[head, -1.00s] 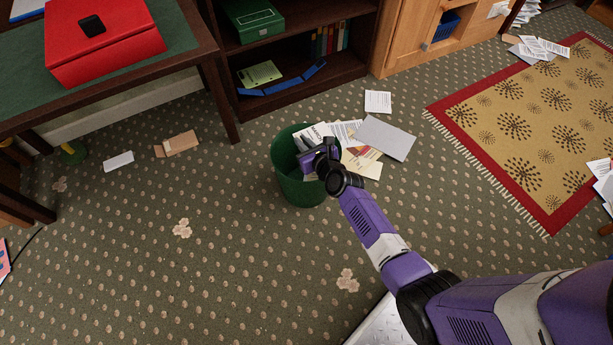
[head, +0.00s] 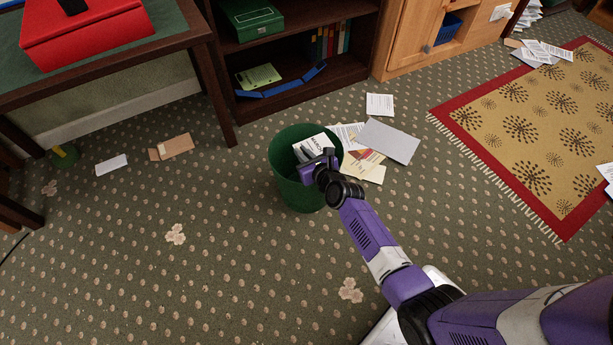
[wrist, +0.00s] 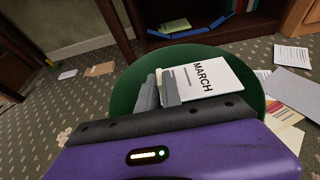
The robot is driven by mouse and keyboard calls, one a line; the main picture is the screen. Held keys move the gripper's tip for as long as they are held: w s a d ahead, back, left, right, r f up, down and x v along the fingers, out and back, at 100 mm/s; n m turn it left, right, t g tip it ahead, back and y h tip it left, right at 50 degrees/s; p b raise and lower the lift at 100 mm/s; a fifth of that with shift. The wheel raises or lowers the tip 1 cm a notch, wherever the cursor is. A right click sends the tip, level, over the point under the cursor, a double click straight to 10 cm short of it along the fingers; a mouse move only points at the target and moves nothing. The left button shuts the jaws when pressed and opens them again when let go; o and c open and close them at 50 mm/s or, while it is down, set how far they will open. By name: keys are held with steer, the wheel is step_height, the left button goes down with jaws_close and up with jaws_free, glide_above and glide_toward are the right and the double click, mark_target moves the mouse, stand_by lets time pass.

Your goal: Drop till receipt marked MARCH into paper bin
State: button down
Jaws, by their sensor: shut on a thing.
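The white till receipt marked MARCH (wrist: 210,78) is held in my gripper (wrist: 160,88), which is shut on its left end in the wrist view. The receipt also shows in the head view (head: 315,142). The paper bin is a round green bin (head: 291,185) standing upright on the carpet. In the wrist view the bin (wrist: 125,92) lies under the receipt and the gripper, and its rim surrounds them. The receipt appears over the bin's opening. My gripper (head: 316,157) hides part of the opening, and the bin's bottom is hidden.
Loose papers and a grey sheet (head: 388,140) lie on the floor right of the bin. A dark bookshelf (head: 285,95) stands behind. A desk with a red box (head: 90,35) is at the left. The carpet left of the bin is mostly clear.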

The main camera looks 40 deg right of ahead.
steer(key=c, duration=1.5)
jaws_free()
steer(key=shift+o, duration=0.2)
steer(key=p+v, duration=0.3)
steer(key=v, duration=0.5)
steer(key=shift+w, duration=0.1)
